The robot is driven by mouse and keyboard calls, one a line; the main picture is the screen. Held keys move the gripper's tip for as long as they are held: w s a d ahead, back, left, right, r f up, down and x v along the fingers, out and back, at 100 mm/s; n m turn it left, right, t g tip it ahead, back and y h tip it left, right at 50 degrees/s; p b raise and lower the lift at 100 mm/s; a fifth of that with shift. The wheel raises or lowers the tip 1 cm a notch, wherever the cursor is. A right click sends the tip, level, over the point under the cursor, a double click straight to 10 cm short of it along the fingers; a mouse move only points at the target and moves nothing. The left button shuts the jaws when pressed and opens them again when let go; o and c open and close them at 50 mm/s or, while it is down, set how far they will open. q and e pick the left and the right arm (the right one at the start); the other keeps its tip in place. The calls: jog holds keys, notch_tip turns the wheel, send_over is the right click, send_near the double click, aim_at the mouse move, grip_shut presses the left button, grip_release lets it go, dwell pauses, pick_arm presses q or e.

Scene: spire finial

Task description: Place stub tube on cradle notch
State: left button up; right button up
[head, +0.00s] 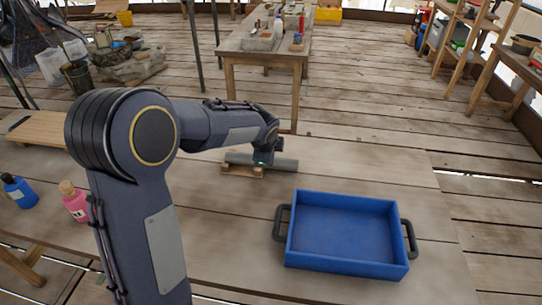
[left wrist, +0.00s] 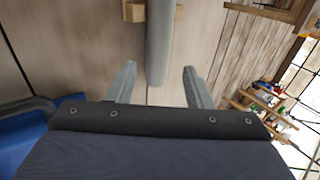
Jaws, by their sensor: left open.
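The stub tube (head: 288,164) is a grey cylinder lying level across the small wooden cradle (head: 242,172) on the table. Its right end extends past the cradle. In the left wrist view the tube (left wrist: 160,40) runs up the picture, with wood of the cradle (left wrist: 134,12) showing on both sides of it. My left gripper (head: 266,160) is at the tube, right of the cradle. In the left wrist view its fingers (left wrist: 160,66) are open, one on each side of the tube's near end, with gaps. The notch itself is hidden under the tube. My right gripper is not in view.
A blue tray (head: 345,232) with dark handles stands at the front right of the table. A pink bottle (head: 75,203) and a blue bottle (head: 19,191) stand at the left, near a wooden board (head: 40,128). The tabletop (head: 375,165) behind the tray is clear.

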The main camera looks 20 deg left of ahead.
pick_arm(q)
jog(key=s+r+n+h, duration=0.2)
jog(key=s+n, duration=0.3)
jog(key=s, duration=0.5)
jog(key=s+r+n+h, duration=0.1)
jog(key=s+r+n, duration=0.3)
jog(key=s, duration=0.5)
jog(key=s+d+f+n+h, duration=0.1)
jog(key=s+d+n, duration=0.1)
jog(key=s+n, duration=0.2)
jog(key=s+d+f+n+g+h, duration=0.1)
jog(key=s+d+f+n, duration=0.1)
jog(key=s, duration=0.8)
jog(key=shift+s+d+n, duration=0.2)
jog(key=shift+d+n, duration=0.65)
jog(key=shift+n, duration=0.25)
